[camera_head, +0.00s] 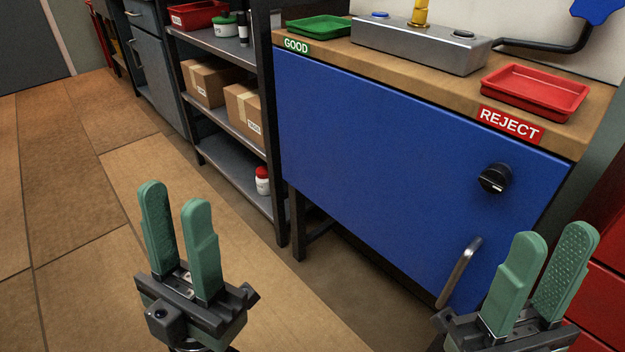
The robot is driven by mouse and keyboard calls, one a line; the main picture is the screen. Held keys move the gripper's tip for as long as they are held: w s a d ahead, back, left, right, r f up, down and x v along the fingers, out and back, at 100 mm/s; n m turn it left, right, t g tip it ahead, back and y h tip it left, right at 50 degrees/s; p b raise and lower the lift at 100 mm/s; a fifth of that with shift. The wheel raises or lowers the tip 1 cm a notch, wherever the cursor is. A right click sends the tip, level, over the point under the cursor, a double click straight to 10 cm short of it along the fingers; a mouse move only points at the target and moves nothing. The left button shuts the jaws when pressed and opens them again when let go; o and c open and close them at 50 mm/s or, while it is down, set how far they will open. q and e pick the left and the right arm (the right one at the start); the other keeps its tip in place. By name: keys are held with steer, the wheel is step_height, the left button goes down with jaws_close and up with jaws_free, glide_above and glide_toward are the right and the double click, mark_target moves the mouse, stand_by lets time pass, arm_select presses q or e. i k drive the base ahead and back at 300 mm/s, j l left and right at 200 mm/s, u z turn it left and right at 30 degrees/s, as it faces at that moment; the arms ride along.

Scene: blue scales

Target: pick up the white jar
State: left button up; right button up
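A small white jar (262,186) with a red lid stands upright on the bottom shelf of the grey rack, near its right end. Another white jar (225,27) with a green lid stands on the rack's top shelf, beside a dark bottle. My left gripper (178,208) is at the lower left, in front of the rack and apart from both jars; its two green fingers are apart with nothing between them. My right gripper (550,254) is at the lower right, in front of the blue cabinet, with its fingers apart and empty.
The rack (232,176) holds cardboard boxes (205,83) on its middle shelf and a red bin (197,14) on top. The blue cabinet (400,150) stands to its right, carrying a green tray (319,27) and red tray (535,90). Floor left of the rack is clear.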

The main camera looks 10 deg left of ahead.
mark_target(263, 185)
steer(key=i+j+z, duration=0.1)
steer(key=j+z, duration=0.9)
steer(key=i+j, duration=0.1)
steer(key=j, duration=0.3)
steer(key=i+j+z, duration=0.1)
steer(key=j, duration=0.35)
steer(key=i+j, duration=0.1)
steer(key=j, duration=0.3)
steer(key=i+j+z, duration=0.1)
steer(key=j, duration=0.35)
